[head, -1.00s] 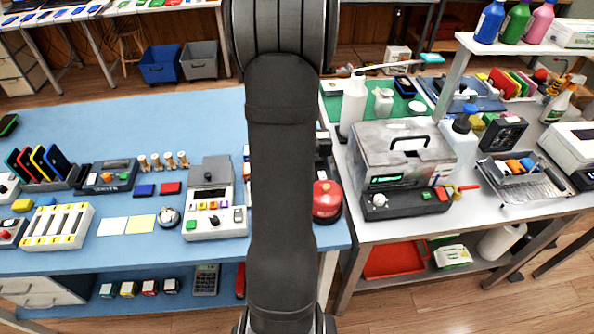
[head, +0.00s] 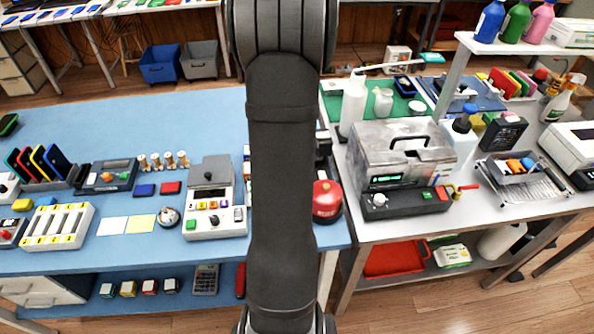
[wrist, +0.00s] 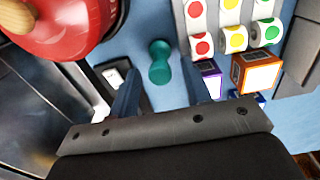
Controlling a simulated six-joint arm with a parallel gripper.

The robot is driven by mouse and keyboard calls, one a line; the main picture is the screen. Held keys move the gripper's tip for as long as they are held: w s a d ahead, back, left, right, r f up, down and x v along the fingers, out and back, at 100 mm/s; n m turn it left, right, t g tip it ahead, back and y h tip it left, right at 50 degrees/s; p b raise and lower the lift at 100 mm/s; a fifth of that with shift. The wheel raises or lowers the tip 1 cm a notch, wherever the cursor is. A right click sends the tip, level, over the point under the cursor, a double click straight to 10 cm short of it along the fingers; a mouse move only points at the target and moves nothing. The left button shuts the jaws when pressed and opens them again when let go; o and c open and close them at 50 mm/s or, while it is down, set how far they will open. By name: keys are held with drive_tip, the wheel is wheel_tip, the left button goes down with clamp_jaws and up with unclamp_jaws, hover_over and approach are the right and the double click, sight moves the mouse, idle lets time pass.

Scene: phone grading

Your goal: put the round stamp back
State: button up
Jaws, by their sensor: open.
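A teal, knob-shaped piece that looks like the round stamp (wrist: 160,62) stands on the blue tabletop in the wrist view. My gripper (wrist: 160,75) is open, with one finger to each side of the teal piece in the picture. I see clear blue tabletop between the piece and both fingers; how far it lies below the fingertips I cannot tell. In the head view my own arm hides the gripper and this piece.
A red rounded object (wrist: 65,25) with a wooden knob is close at upper left. A black-and-white box (wrist: 113,75) is beside the left finger. Purple (wrist: 208,80) and orange (wrist: 256,72) boxes and rolls with coloured dots (wrist: 233,38) are at right. A blue bench (head: 215,110) spreads left.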

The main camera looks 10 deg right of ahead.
wheel_tip(320, 180, up, 12)
drive_tip(key=shift+f, duration=0.2)
drive_tip(key=shift+f, duration=0.1)
wheel_tip(320, 180, down, 12)
drive_tip(key=shift+f, duration=0.15)
wheel_tip(320, 180, up, 3)
drive_tip(key=shift+f, duration=0.2)
drive_tip(key=shift+r, duration=0.25)
drive_tip(key=shift+f, duration=0.1)
idle(0.4)
